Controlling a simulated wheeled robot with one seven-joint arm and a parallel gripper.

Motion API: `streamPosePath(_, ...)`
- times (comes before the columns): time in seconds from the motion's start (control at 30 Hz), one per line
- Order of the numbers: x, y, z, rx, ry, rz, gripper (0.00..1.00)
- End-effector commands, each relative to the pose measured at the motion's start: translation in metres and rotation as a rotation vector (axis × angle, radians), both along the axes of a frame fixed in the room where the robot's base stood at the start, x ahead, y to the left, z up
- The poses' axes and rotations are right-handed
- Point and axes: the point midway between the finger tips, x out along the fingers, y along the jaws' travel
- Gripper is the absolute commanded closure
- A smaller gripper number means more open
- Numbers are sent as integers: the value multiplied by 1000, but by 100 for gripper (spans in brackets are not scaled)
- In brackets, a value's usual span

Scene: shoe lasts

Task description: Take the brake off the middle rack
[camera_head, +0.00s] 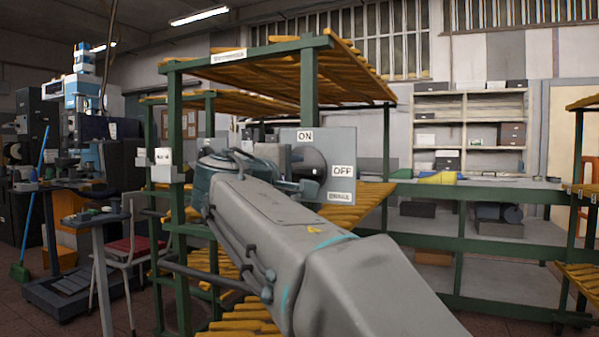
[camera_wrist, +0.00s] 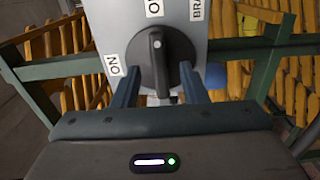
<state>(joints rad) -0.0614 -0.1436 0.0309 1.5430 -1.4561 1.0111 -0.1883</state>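The brake box on the middle rack is a grey panel (camera_head: 340,150) with labels ON at the top, OFF at the right and BRAKE below OFF. Its round dark knob (camera_head: 308,162) has a raised grip bar. In the wrist view the knob (camera_wrist: 158,62) shows a white dot at the bar's upper end, on the side of the partly cut-off OFF label; ON is at the left. My gripper (camera_wrist: 158,78) is open, one finger on each side of the bar, with gaps visible. In the head view my gripper (camera_head: 297,185) is partly hidden by my arm.
The green-framed rack (camera_head: 175,120) has yellow slatted shelves above and below the panel. A green workbench (camera_head: 480,190) stands to the right. Another rack (camera_head: 578,190) is at the right edge. A chair (camera_head: 130,250) and machines stand at the left.

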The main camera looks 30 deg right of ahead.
Motion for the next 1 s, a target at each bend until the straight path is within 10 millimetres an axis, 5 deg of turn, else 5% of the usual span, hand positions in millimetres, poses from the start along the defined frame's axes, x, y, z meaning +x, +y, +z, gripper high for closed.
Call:
streamPosePath(0.4,-54,70,2,0,0,2,61)
streamPosePath(1.0,-64,81,1,12,8,1,61)
